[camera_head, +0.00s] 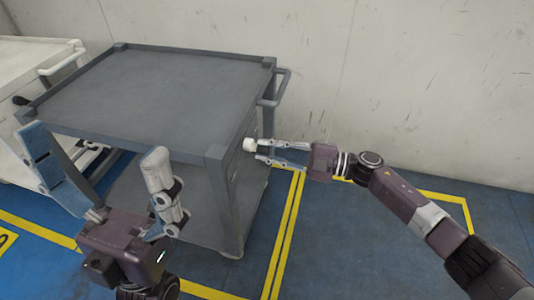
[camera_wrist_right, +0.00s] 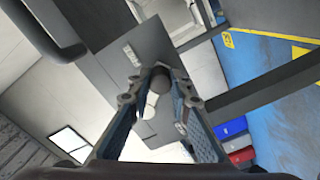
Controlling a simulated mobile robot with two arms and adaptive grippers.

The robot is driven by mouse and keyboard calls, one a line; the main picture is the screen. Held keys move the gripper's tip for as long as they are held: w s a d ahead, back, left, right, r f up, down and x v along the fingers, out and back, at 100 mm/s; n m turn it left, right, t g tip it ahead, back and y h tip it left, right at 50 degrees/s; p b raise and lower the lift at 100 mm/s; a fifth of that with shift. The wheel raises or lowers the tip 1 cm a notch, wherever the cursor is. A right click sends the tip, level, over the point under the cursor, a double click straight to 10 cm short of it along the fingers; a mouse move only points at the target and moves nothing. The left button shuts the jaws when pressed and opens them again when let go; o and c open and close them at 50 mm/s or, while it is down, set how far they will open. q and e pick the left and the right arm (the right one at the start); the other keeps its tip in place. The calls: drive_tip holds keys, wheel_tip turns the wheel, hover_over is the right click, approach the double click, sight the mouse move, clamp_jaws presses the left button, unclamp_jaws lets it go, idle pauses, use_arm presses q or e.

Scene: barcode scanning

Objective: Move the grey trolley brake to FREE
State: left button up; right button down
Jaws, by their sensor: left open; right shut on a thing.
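The grey trolley (camera_head: 150,85) stands in the middle of the head view, its flat top empty. A pale brake knob (camera_head: 249,144) sticks out from its right side. My right gripper (camera_head: 263,151) reaches in from the right and is shut on this knob. My left gripper (camera_head: 95,150) is open and empty, at the trolley's near left side.
A white trolley (camera_head: 25,55) stands at the left. The grey trolley's push handle (camera_head: 277,88) juts out just beyond the knob. Yellow lines (camera_head: 287,230) mark the blue floor. A plain wall (camera_head: 400,80) stands behind. Red and blue boxes (camera_wrist_right: 235,140) show in the right wrist view.

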drive_tip(key=shift+w+d, duration=0.15)
idle(0.3)
drive_tip(key=c, duration=1.8)
unclamp_jaws()
drive_tip(key=shift+o, duration=0.2)
drive_tip(key=v, duration=1.2)
